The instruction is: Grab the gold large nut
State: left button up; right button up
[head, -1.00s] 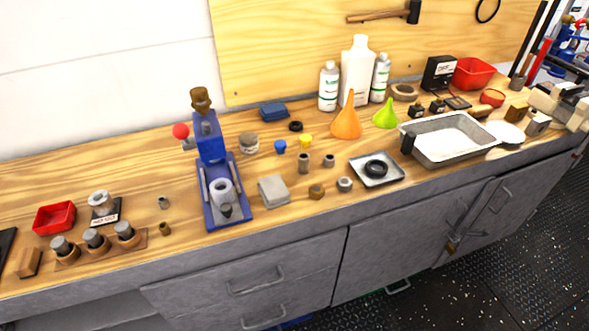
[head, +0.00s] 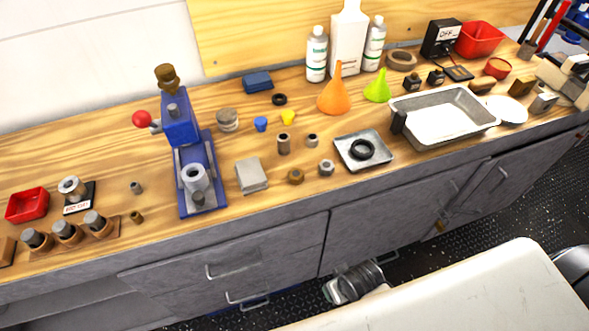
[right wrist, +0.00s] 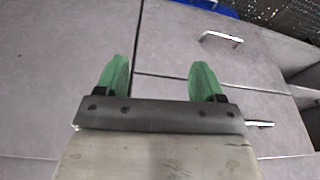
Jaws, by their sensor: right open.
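The gold large nut (head: 296,176) lies on the wooden workbench near its front edge, small, brownish-gold and with an open hole. A silver nut (head: 326,168) lies just to its right. My right gripper (right wrist: 158,68) shows in the right wrist view with two green fingers spread apart and nothing between them. It faces the grey cabinet fronts, below the bench top and away from the nut. The nut is not in the right wrist view. My left gripper is not in view.
A grey block (head: 251,175) lies left of the gold nut, and a metal tray with a black ring (head: 340,150) lies to the right. A blue press (head: 184,150) stands further left. The bench's front strip before the nut is clear. Drawer handles (head: 238,268) protrude below.

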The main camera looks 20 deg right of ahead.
jog(key=w+a+r+y, duration=0.1)
jog(key=w+a+r, duration=0.3)
jog(key=r, duration=0.3)
jog(key=w+a+r+m+y+p, duration=0.1)
jog(key=w+a+r, duration=0.3)
jog(key=r, duration=0.4)
jog(key=w+a+r+y, duration=0.1)
jog(key=w+a+r, duration=0.25)
jog(key=r, duration=0.35)
jog(key=w+r+m, duration=0.1)
jog(key=w, duration=0.1)
jog(key=w+d+r+g+h, duration=0.1)
jog(key=w, duration=0.1)
jog(key=w+d+r+m+g+h, duration=0.1)
jog(key=w, duration=0.2)
jog(key=shift+r+m, duration=0.15)
jog(key=shift+m, duration=0.15)
jog(key=w+d+r+m+h, duration=0.2)
jog(key=w+d+r+m, duration=0.2)
jog(key=w+d, duration=0.1)
send_over(295, 176)
jog(key=shift+g, duration=0.4)
notch_tip(295, 176, down, 5)
jog(key=shift+p, duration=0.3)
jog(key=shift+f+p, duration=0.4)
jog(key=shift+f, duration=2.25)
jog(key=c, duration=1)
jog(key=shift+r, duration=0.1)
jog(key=shift+c, duration=0.4)
